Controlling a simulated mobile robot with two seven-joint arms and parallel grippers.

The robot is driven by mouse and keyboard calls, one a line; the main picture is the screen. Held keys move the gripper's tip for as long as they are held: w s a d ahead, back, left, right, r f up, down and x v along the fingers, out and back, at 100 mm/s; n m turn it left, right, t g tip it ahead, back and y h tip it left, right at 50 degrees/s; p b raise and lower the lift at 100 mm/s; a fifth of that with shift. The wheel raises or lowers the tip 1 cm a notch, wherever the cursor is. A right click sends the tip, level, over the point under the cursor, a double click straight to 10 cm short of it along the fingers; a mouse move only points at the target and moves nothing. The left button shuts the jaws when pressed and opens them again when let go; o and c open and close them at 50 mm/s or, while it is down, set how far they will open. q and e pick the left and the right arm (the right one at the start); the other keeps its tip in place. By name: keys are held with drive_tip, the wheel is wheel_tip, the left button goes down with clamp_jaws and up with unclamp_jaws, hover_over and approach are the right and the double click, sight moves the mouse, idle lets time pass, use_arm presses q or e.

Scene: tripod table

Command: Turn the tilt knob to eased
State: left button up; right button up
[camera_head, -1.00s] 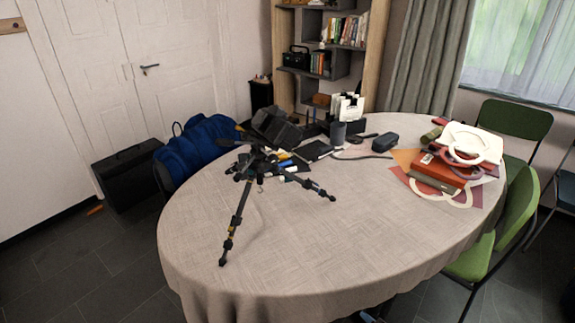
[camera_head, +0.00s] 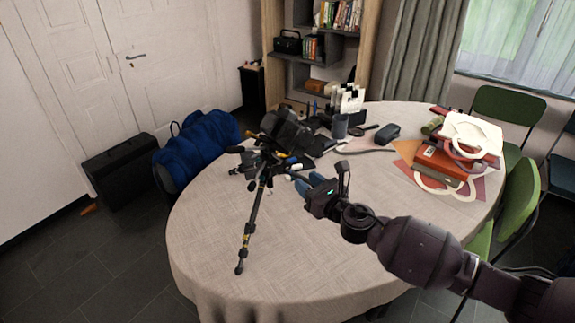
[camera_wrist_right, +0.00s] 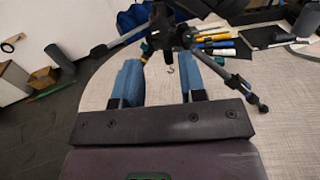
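The black tripod (camera_head: 252,218) stands on the round table with its legs spread, and a dark camera-like body (camera_head: 285,130) sits on top. Its hub and legs (camera_wrist_right: 163,38) show at the top of the right wrist view. The tilt knob cannot be picked out among the dark parts of the head. My right gripper (camera_head: 307,187) is just right of the tripod, below its head, with blue fingers. In the right wrist view its fingers (camera_wrist_right: 160,75) are apart with nothing between them. My left gripper is not in view.
The tablecloth (camera_head: 290,260) is clear at the front. Pens and small tools (camera_wrist_right: 215,40) lie behind the tripod. Red books (camera_head: 443,166) lie at the right. A blue bag (camera_head: 195,145) is left of the table.

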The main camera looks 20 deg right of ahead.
sight(289, 167)
drive_tip(key=x, duration=0.9)
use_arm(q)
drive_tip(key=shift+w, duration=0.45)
use_arm(e)
drive_tip(key=c, duration=0.6)
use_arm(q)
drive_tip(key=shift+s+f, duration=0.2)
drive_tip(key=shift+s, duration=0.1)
use_arm(e)
drive_tip(key=shift+c, duration=0.2)
